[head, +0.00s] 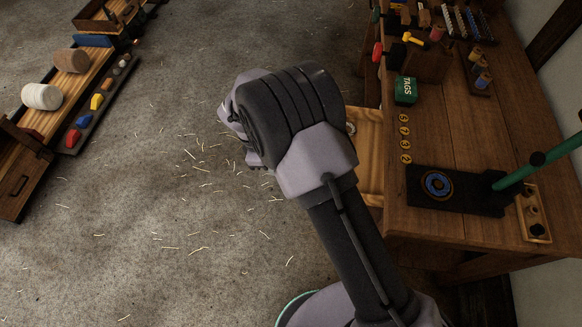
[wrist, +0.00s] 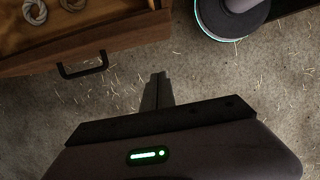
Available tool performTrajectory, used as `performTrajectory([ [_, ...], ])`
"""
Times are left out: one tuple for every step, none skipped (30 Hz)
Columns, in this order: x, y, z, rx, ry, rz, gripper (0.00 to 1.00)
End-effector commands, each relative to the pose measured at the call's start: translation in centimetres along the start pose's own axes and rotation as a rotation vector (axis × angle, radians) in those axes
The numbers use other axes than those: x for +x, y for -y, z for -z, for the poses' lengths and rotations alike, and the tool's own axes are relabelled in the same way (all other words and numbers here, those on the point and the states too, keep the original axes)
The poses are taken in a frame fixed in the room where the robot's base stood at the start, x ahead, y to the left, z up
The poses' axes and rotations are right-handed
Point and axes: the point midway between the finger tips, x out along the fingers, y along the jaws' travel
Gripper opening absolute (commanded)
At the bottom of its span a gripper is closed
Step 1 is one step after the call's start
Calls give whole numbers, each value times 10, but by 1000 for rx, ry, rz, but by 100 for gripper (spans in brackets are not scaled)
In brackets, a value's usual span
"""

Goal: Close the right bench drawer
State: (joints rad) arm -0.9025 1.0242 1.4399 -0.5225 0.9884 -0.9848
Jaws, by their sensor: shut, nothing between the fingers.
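The bench drawer (head: 368,135) stands pulled out of the wooden bench on the right in the head view, partly hidden behind my arm. In the wrist view the open drawer's wooden front (wrist: 125,33) is at the upper left, with a black bar handle (wrist: 82,68) on it. Pale rope rings (wrist: 35,11) lie inside. My gripper (wrist: 157,78) is shut and empty, over the floor just to the right of the handle and apart from it. In the head view my arm hides the fingers and the drawer's handle.
The bench top (head: 455,110) holds a green TAGS box (head: 405,91), a black plate with a blue ring (head: 437,185) and a green rod (head: 535,163). A low shelf (head: 35,120) with rope spools stands at the left. The straw-strewn floor (head: 170,210) between them is clear.

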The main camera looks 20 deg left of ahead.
Motion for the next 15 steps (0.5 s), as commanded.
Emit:
performTrajectory([
  [16,1,0,1,2,3,0],
  [23,1,0,1,2,3,0],
  [31,1,0,3,2,3,0],
  [38,1,0,3,1,3,0],
  [45,1,0,3,1,3,0],
  [54,1,0,3,2,4,0],
  [60,1,0,3,1,3,0],
  [67,1,0,4,1,3,0],
  [75,1,0,5,1,4,0],
  [81,1,0,5,1,3,0],
  [81,0,-6,7,0,2,0],
  [81,0,-13,7,0,2,0],
  [82,0,-18,7,-1,2,0],
  [83,0,-23,7,0,2,0],
  [84,1,-28,7,0,2,0],
])
